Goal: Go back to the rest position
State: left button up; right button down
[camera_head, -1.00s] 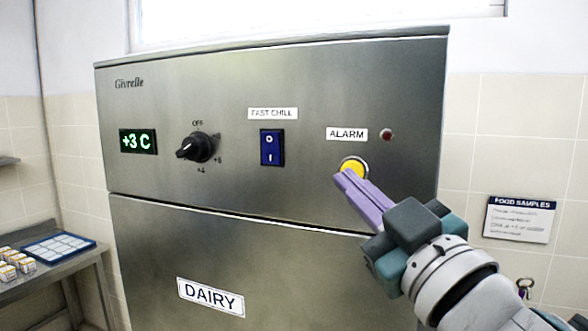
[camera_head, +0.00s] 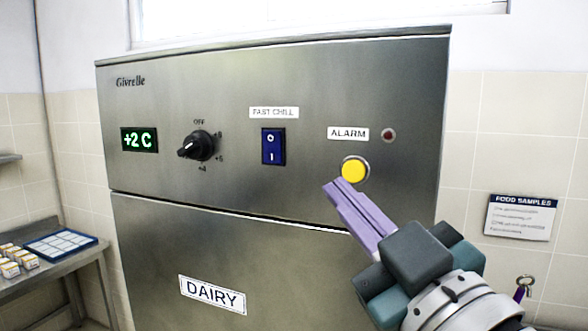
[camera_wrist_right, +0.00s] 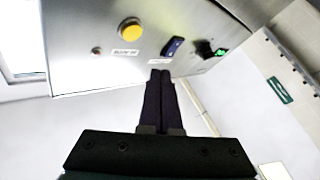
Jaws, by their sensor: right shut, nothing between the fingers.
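My right gripper (camera_head: 334,187) is shut and empty, its purple fingers held together just below and left of the yellow alarm button (camera_head: 354,170) in the head view. It stands apart from the button. In the right wrist view the shut fingers (camera_wrist_right: 160,76) point toward the steel fridge panel (camera_wrist_right: 75,70), and the yellow button (camera_wrist_right: 130,30) is clear of them. The fridge front (camera_head: 230,85) carries a display (camera_head: 139,139) reading +2 C, a black dial (camera_head: 197,146) and a blue fast chill switch (camera_head: 273,146). The small alarm lamp (camera_head: 389,135) looks dark red. My left gripper is not in view.
A steel side table (camera_head: 75,265) at the left holds a blue-edged tray (camera_head: 60,245) and several small boxes (camera_head: 17,262). A food samples sign (camera_head: 520,217) and a hanging key (camera_head: 523,287) are on the tiled wall at the right.

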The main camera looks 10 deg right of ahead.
dwell(0.5)
jog(key=s+d+f+m+g+h+p, duration=0.2)
jog(key=s+d+f+m+g+h, duration=0.45)
jog(key=s+d+f+g, duration=0.35)
jog(key=s+a+f+g+y, duration=0.1)
jog(key=s+a+f+g, duration=0.1)
jog(key=s, duration=0.5)
jog(key=s+a+f+n+g+y+p, duration=0.1)
jog(key=s+a+f+g+y, duration=0.1)
jog(key=s+f+g, duration=0.2)
jog(key=s+g, duration=0.1)
jog(key=s, duration=0.1)
jog(key=shift+s+a+f+g, duration=0.15)
jog(key=shift+s+f+g, duration=0.15)
jog(key=shift+s, duration=0.1)
jog(key=c, duration=1.6)
grip_release()
